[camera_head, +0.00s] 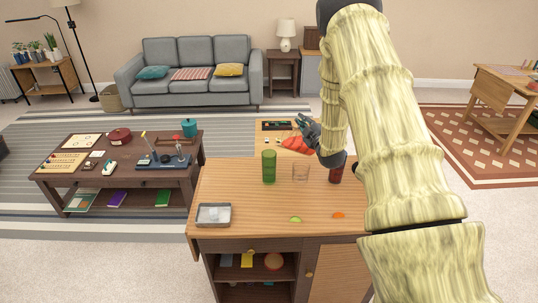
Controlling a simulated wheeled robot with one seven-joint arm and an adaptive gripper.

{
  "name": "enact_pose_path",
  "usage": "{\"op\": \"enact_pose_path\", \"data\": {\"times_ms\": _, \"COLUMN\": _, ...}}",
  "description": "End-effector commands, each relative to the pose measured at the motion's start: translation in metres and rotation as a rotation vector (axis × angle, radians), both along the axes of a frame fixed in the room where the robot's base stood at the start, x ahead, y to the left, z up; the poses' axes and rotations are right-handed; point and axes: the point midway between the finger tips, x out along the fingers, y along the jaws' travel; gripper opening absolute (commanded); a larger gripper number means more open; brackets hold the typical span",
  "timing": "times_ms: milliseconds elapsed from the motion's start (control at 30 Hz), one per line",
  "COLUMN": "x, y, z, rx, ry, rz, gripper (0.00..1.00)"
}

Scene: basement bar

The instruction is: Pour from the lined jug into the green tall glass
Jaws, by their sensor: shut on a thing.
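The green tall glass (269,167) stands upright on the wooden counter (235,185), left of the middle. My gripper (306,126) is above and behind the counter's far edge, up and to the right of the green glass. It is shut on a red thing (296,145), which seems to be the lined jug, lying tilted under the fingers with its lower end toward the left. The jug's lines are too small to make out, and my arm hides part of the grip. The jug appears apart from the green glass. I cannot see any liquid flowing.
A clear glass (300,173) stands right of the green glass, and a dark red glass (336,171) is partly behind my arm. A grey tray (213,214), a green slice (295,219) and an orange slice (338,215) lie nearer.

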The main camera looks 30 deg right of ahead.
Motion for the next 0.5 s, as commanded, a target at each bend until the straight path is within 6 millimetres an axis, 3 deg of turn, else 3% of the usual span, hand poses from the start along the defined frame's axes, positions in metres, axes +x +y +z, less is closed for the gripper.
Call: {"op": "enact_pose_path", "data": {"times_ms": 500, "x": 0.0017, "y": 0.0033, "z": -0.0004, "rx": -0.031, "ry": 0.005, "rz": 0.001, "gripper": 0.0}}
